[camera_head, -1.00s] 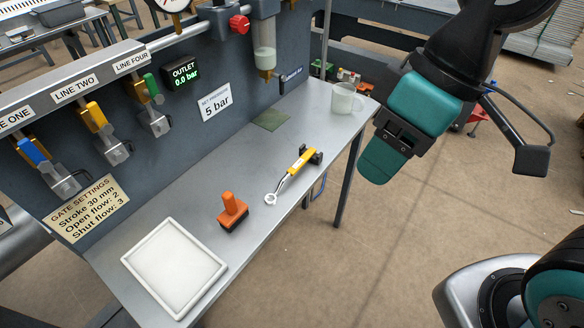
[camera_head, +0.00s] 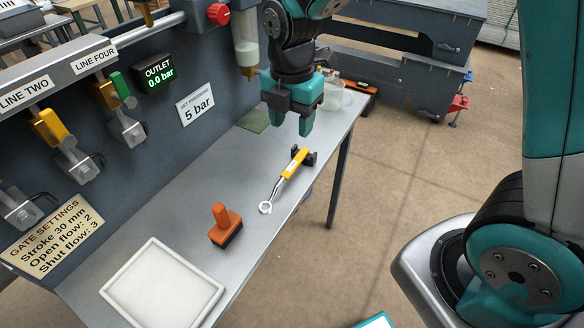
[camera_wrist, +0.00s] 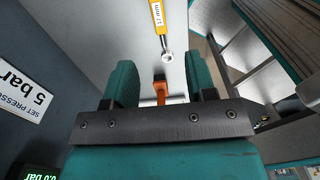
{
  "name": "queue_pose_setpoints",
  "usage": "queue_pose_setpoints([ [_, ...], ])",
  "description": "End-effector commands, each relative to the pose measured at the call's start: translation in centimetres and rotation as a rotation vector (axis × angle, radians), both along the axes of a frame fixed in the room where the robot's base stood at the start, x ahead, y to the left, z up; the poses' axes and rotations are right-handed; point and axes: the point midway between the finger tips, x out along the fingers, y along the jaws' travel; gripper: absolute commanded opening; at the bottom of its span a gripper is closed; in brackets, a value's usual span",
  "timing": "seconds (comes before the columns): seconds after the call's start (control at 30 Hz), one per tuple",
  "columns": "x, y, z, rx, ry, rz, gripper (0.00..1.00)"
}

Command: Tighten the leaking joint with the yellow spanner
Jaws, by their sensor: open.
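I cannot make out a leaking joint; the line two valve (camera_head: 68,145) and line four valve (camera_head: 119,110) show at left.
An orange-handled brush (camera_head: 226,226) and a white tray (camera_head: 205,290) occupy the near bench. A green pad (camera_head: 254,120) lies by the panel. The outlet display (camera_head: 159,73) reads 0.0 bar.

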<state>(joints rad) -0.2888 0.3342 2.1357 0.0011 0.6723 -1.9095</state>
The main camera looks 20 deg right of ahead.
Motion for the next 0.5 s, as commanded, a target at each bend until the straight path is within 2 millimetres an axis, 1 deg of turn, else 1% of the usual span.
queue_pose_setpoints([
  [0.03, -0.1, 0.2, -1.4, -0.002, 0.006, 0.005, 0.51],
  [0.2, -0.1, 0.4, -5.1, -0.002, 0.006, 0.007, 0.51],
  [0.3, -0.1, 0.4, -6.7, 0.0, 0.004, 0.006, 0.51],
  [0.5, -0.1, 0.3, -8.0, 0.0, 0.001, 0.004, 0.51],
])
